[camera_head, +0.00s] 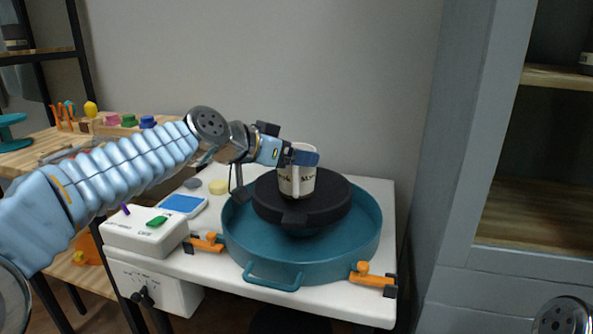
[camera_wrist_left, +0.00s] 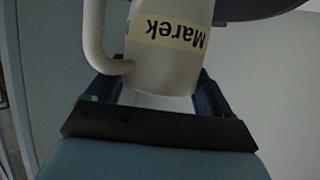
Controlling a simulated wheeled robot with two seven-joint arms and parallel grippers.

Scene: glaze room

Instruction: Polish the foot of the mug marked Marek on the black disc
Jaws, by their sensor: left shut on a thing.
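The pale mug (camera_head: 297,183) carries a cream label. In the left wrist view the mug (camera_wrist_left: 165,65) shows the name Marek (camera_wrist_left: 180,32) upside down in the picture, with its handle at the left. My left gripper (camera_head: 303,157) is shut on the mug near its upper end in the head view. The mug's lower end is at the black disc (camera_head: 325,205); I cannot tell whether it touches. The foot itself is hidden. My right gripper is out of view.
A teal basin (camera_head: 262,252) surrounds the disc, with orange clamps (camera_head: 372,279) at its rim. A control box (camera_head: 145,232) with a green switch and a blue pad (camera_head: 184,204) stand to the left. A grey cabinet (camera_head: 470,150) stands on the right.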

